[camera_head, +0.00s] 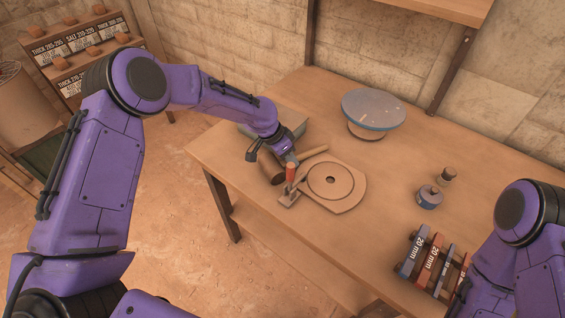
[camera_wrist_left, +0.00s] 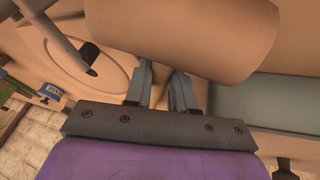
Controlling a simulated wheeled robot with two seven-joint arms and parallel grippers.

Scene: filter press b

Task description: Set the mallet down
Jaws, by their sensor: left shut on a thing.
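The mallet has a brown cylindrical head (camera_head: 270,167) and a pale wooden handle (camera_head: 313,153). My left gripper (camera_head: 290,160) is shut on the mallet, near where head and handle meet. In the left wrist view the mallet head (camera_wrist_left: 205,35) fills the top, beyond the fingers (camera_wrist_left: 160,88), and hides the grip point. The mallet is over the table's left front part, close to the red-handled clamp. I cannot tell whether it touches the tabletop. My right arm shows at the lower right, but its gripper is out of view.
On the wooden table (camera_head: 390,200), a red-handled clamp (camera_head: 290,178) stands beside a board with a round disc (camera_head: 335,182). A grey slab (camera_head: 291,123) lies behind my left wrist. A round blue-grey pan (camera_head: 373,108), a small blue jar (camera_head: 429,197) and 20 mm blocks (camera_head: 430,262) stand farther right.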

